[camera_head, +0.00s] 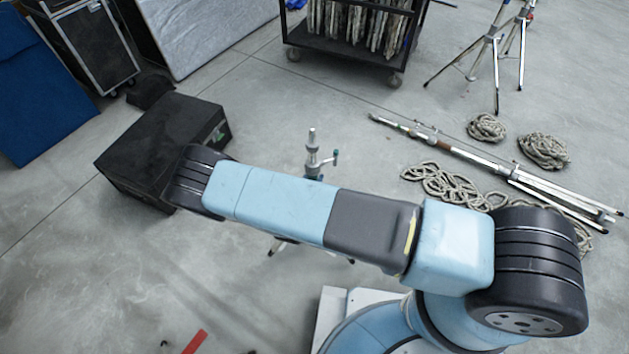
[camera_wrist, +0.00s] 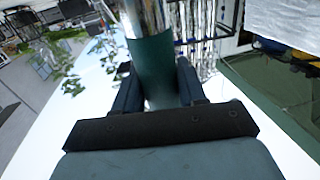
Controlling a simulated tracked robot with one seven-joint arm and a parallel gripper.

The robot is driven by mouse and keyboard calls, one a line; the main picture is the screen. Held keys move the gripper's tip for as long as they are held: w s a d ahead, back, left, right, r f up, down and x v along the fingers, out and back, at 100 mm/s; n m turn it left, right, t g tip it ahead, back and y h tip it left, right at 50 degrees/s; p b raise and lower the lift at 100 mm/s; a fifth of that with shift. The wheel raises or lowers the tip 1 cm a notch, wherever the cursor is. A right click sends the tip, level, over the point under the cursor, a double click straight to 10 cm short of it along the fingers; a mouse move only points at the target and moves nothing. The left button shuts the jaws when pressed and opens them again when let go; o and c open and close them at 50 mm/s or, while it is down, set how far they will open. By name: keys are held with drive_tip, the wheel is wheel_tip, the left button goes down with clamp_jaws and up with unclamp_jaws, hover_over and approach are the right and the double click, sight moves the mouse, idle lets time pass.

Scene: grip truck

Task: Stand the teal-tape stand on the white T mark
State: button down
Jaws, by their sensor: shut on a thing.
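The teal-tape stand (camera_head: 312,143) is upright in the head view, a silver post with teal bands and a side knob. My arm covers its middle; leg ends show below the arm. In the wrist view the pole's teal band (camera_wrist: 153,65) rises between the fingers of my gripper (camera_wrist: 157,88), which is shut on it. My gripper is hidden behind my arm in the head view. Whether the feet touch the floor cannot be told. I see no white T mark in either view.
A black case (camera_head: 160,150) stands left of the stand. A lying stand (camera_head: 460,153) and coiled ropes (camera_head: 487,127) are at right. A black cart (camera_head: 345,50) is behind. A red tape strip (camera_head: 196,341) lies at front left. Floor between case and cart is clear.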

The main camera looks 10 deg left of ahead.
drive_tip(key=shift+f, duration=1.45)
idle(1.8)
drive_tip(key=c, duration=0.6)
unclamp_jaws()
drive_tip(key=shift+o, duration=0.2)
drive_tip(key=shift+s+f, duration=0.1)
drive_tip(key=shift+f, duration=0.05)
drive_tip(key=s+a, duration=0.2)
drive_tip(key=s, duration=1.1)
drive_tip(key=shift+s+a, duration=0.2)
drive_tip(key=shift+s, duration=0.05)
